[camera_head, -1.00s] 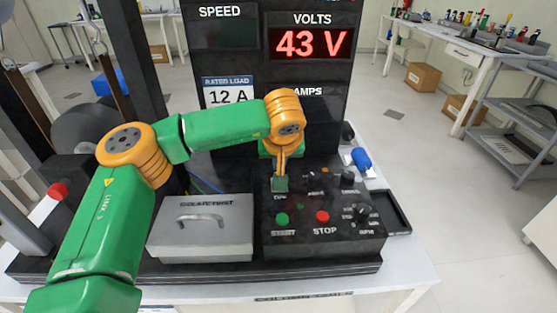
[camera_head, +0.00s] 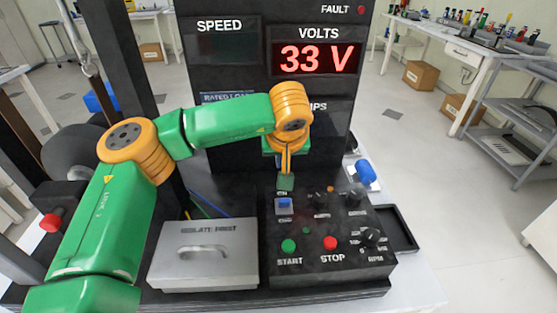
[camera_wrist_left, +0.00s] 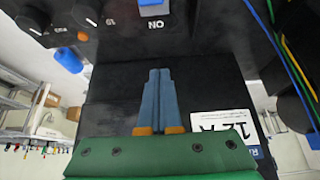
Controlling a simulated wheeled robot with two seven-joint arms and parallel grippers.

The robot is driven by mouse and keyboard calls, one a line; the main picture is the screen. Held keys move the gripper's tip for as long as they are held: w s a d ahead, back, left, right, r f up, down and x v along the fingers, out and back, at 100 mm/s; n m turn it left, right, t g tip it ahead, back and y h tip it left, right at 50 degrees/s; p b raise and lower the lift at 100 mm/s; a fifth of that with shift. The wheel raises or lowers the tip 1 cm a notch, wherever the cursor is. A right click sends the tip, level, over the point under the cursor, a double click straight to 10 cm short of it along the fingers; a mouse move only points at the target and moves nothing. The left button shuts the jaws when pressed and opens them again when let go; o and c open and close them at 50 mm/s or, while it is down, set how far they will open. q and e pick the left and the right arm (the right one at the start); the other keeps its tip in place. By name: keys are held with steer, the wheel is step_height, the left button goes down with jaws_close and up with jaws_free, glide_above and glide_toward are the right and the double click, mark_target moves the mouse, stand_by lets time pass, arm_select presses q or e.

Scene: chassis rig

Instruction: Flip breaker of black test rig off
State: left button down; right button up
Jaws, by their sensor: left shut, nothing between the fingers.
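The black test rig has a control box (camera_head: 330,265) with a blue breaker switch (camera_head: 284,204) at its back left, by an "ON" label. The switch also shows at the top edge of the left wrist view (camera_wrist_left: 152,5), partly cut off, with the "ON" label below it. My left gripper (camera_head: 285,183) has its fingertips just behind and above the switch in the head view, apart from it. In the left wrist view its blue-grey fingers (camera_wrist_left: 158,75) are together with nothing between them. I cannot tell the lever's tilt. My right gripper is not in view.
The rig's panel (camera_head: 315,58) reads 33 V, with a FAULT lamp above. Green START (camera_head: 289,245) and red STOP (camera_head: 330,243) buttons and several knobs share the control box. A grey lidded box (camera_head: 205,255) stands left of it. A black tray (camera_head: 398,232) lies right.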

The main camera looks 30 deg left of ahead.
arm_select(q)
steer(key=s+d+r+b, duration=0.1)
steer(key=s+d+r, duration=0.2)
steer(key=s+r, duration=0.3)
steer(key=shift+d+r, duration=0.3)
steer(key=shift+d, duration=0.1)
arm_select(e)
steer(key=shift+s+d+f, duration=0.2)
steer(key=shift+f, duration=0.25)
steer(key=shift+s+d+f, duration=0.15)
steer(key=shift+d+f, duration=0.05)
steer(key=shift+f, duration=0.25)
arm_select(q)
steer(key=shift+s+d, duration=0.1)
steer(key=shift+s, duration=0.05)
